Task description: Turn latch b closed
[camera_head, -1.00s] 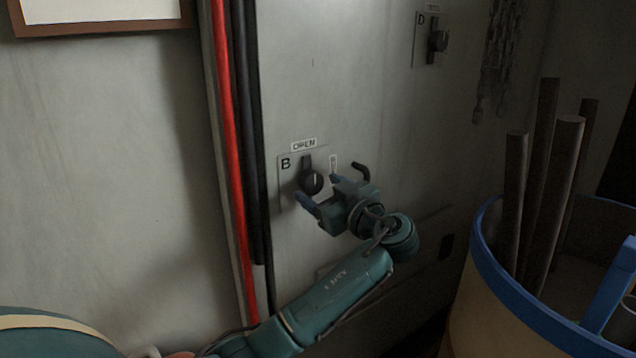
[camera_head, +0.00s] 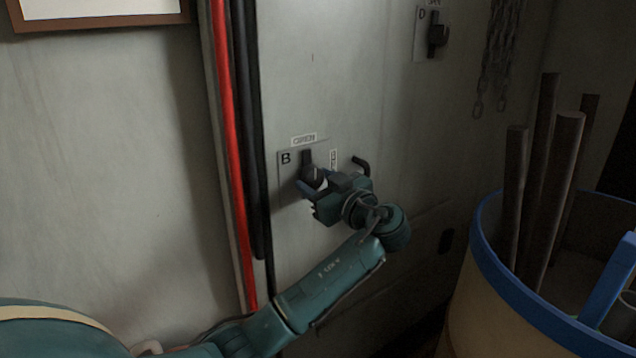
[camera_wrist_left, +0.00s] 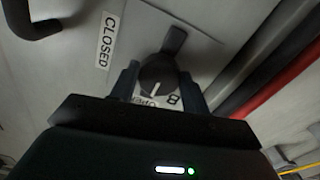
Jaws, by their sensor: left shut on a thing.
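Latch b (camera_head: 307,159) is a dark knob with a lever on a light plate marked B (camera_head: 286,159). My left gripper (camera_head: 311,186) is shut on the knob from the lower right. In the left wrist view the knob (camera_wrist_left: 158,76) sits between the two fingers. My right gripper is out of view.
A bent dark handle (camera_head: 361,165) sticks out just right of my gripper. Red and black pipes (camera_head: 228,130) run down to the left. Latch D (camera_head: 437,36) is higher right. A blue-rimmed barrel (camera_head: 484,236) with brown poles (camera_head: 552,200) stands at the right.

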